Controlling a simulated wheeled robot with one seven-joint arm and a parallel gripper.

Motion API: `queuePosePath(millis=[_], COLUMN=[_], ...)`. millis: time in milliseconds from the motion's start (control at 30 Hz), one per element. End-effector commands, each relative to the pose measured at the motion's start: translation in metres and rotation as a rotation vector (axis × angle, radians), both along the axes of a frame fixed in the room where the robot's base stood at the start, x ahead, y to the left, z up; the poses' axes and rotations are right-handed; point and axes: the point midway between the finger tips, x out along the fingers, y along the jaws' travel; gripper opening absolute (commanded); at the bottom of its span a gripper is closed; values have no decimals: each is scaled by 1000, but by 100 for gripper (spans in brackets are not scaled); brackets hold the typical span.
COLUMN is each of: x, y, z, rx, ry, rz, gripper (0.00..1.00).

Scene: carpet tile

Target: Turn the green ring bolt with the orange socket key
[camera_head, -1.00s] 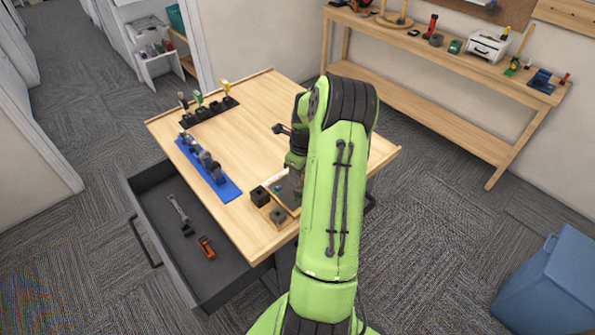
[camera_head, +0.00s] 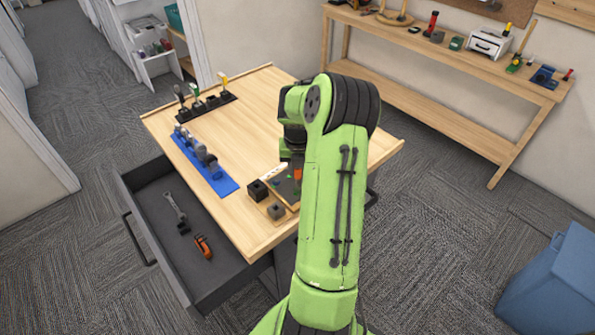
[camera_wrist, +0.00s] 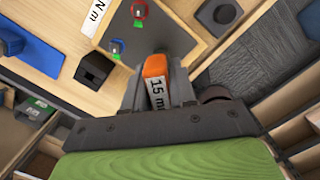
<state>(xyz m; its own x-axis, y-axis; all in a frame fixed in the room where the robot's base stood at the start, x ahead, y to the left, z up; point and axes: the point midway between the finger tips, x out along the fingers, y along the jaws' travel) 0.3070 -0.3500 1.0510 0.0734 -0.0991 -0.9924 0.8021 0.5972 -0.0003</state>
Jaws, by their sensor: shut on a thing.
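My gripper (camera_wrist: 155,75) is shut on the orange socket key (camera_wrist: 154,66), whose white label reads "15 m…". In the head view the orange key (camera_head: 297,174) shows below my wrist, over the dark bolt board (camera_head: 285,187). I cannot clearly make out the green ring bolt; my gripper and key cover part of the board. Whether the key's socket touches a bolt is hidden.
A black block (camera_head: 257,190) and a grey block (camera_head: 276,211) stand beside the board. A blue rack (camera_head: 221,186) and a dark tool stand (camera_head: 214,102) are at the table's left. The open drawer (camera_head: 160,225) holds a wrench and an orange tool. The table's middle is clear.

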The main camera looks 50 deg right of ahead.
Motion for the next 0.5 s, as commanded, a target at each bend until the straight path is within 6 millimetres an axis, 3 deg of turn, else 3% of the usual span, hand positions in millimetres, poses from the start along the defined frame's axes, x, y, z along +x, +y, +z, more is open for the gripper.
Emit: queuePosePath(millis=[500], x=[1], y=[-2], z=[-3], rx=[-4], ry=[-3], rz=[-78], gripper=[0])
